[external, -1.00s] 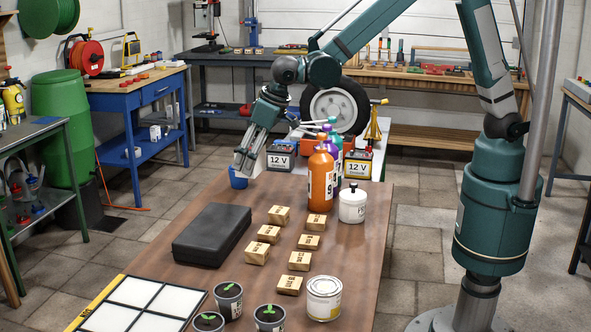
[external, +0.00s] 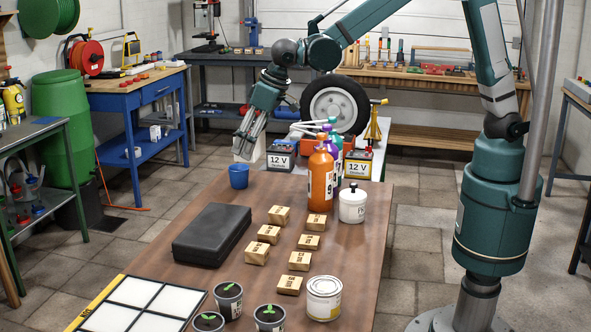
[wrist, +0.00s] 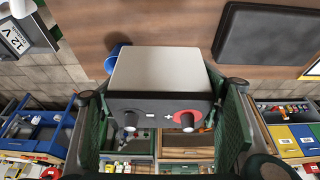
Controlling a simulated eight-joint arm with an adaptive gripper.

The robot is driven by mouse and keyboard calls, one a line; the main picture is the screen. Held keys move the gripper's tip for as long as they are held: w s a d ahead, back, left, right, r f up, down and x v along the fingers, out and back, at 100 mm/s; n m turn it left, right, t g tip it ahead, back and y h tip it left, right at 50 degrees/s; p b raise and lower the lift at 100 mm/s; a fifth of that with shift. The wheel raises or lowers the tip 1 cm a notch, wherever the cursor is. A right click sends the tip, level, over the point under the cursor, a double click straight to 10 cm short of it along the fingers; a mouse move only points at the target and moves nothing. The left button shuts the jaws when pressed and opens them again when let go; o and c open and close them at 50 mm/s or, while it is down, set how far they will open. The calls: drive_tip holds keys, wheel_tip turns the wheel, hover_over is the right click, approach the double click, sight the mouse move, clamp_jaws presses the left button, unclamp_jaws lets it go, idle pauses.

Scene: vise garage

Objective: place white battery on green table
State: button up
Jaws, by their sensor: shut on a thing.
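My gripper (external: 243,148) is shut on the white battery (external: 256,152), past the far left end of the brown table. In the wrist view the battery (wrist: 160,70) has a pale body, a black top with two terminals and a red plus mark. The fingers of my gripper (wrist: 160,125) stand on both sides of it. A table with a green frame and grey top (external: 38,130) stands at the left edge of the external view, well apart from my gripper.
A blue cup (external: 238,175) stands on the brown table (external: 215,290) close below my gripper. A black case (external: 212,233), bottles (external: 320,180) and small boxes stand there too. A 12 V battery (external: 281,162) is just right of my gripper. Open floor lies left of the table.

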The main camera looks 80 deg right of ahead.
drive_tip(key=s+d+n+g+y, duration=0.15)
drive_tip(key=s+d+n, duration=0.35)
drive_tip(key=d, duration=1.1)
drive_tip(key=s+d+n+g+y, duration=0.1)
drive_tip(key=s+d+n+y, duration=0.15)
drive_tip(key=d+n, duration=0.9)
drive_tip(key=s+d+n+g+y, duration=0.15)
drive_tip(key=s+d, duration=0.35)
drive_tip(key=d, duration=1.5)
wheel_tip(320, 180, down, 13)
drive_tip(key=shift+w+r+h, duration=0.2)
drive_tip(key=shift+h, duration=0.25)
drive_tip(key=shift+f, duration=0.15)
drive_tip(key=shift+f+b, duration=0.95)
drive_tip(key=shift+f, duration=2.05)
drive_tip(key=shift+f, duration=0.1)
drive_tip(key=shift+f+b, duration=0.5)
drive_tip(key=shift+f, duration=1.25)
drive_tip(key=shift+f, duration=0.15)
